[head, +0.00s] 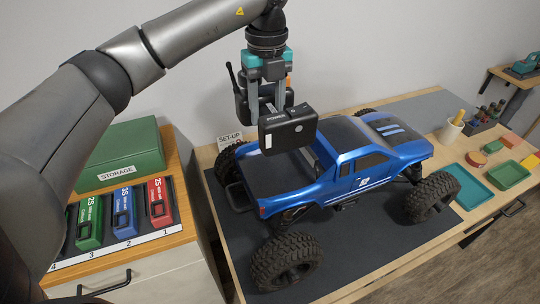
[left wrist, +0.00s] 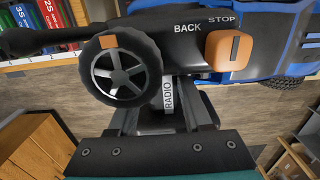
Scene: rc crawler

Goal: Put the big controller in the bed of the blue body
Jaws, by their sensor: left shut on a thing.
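The big controller (head: 288,132) is a black radio box marked POWER with an antenna. In the left wrist view, the controller (left wrist: 180,38) shows a spoked wheel and an orange trigger marked BACK and STOP. My left gripper (head: 267,98) points down and is shut on the controller's grip, marked RADIO. It holds the controller above the rear of the truck's blue body (head: 375,165). The bed (head: 275,172) is behind the cab, partly hidden by the controller. I see nothing in the bed's visible part. My right gripper is not in view.
The truck's big black tires stand on a dark mat (head: 370,265) on the workbench. A green storage box (head: 122,160) and numbered red, blue and green packs are at the left. Green and teal trays (head: 467,188), a cup and tools lie at the right. A wall is behind.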

